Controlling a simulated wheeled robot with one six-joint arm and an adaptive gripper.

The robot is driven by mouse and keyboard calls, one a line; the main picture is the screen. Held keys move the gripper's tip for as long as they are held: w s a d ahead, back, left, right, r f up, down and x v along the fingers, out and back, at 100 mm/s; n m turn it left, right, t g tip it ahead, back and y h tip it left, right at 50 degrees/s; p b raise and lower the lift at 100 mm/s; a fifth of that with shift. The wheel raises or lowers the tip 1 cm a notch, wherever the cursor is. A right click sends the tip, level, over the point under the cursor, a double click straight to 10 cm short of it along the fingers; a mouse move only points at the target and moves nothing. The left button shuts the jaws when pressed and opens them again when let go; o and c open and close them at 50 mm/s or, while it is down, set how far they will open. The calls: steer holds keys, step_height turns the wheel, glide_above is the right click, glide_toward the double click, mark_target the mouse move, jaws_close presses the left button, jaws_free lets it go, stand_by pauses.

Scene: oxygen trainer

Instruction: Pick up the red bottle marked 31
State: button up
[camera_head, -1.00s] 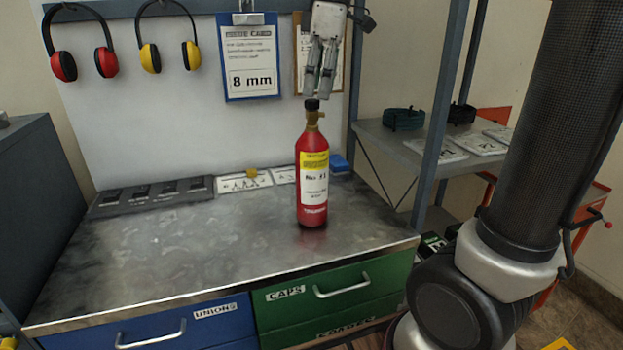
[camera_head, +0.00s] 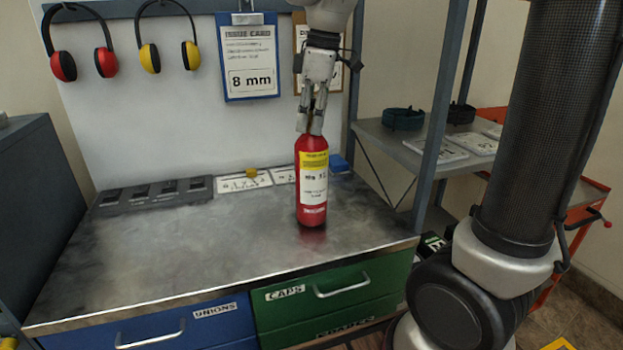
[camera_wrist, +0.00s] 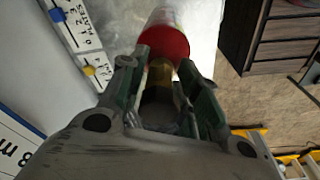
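The red bottle (camera_head: 312,205) stands upright on the metal bench top. It has a yellow and white label whose small number looks like 31, though it is blurred. My gripper (camera_head: 311,125) points down over the bottle's top, with its fingers around the neck. In the wrist view the fingers (camera_wrist: 163,85) stand apart on either side of the brass-coloured neck (camera_wrist: 160,75), and the red shoulder (camera_wrist: 165,45) lies beyond them. The gripper looks open; firm contact with the neck is not visible. The black cap is hidden by the gripper.
The metal bench top (camera_head: 190,245) is clear around the bottle. A dark tray (camera_head: 150,196), white cards (camera_head: 243,182) and a blue block (camera_head: 338,163) lie along its back. A grey-blue post (camera_head: 437,120) stands to the right. Ear defenders (camera_head: 80,45) hang on the back panel.

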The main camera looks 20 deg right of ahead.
jaws_close()
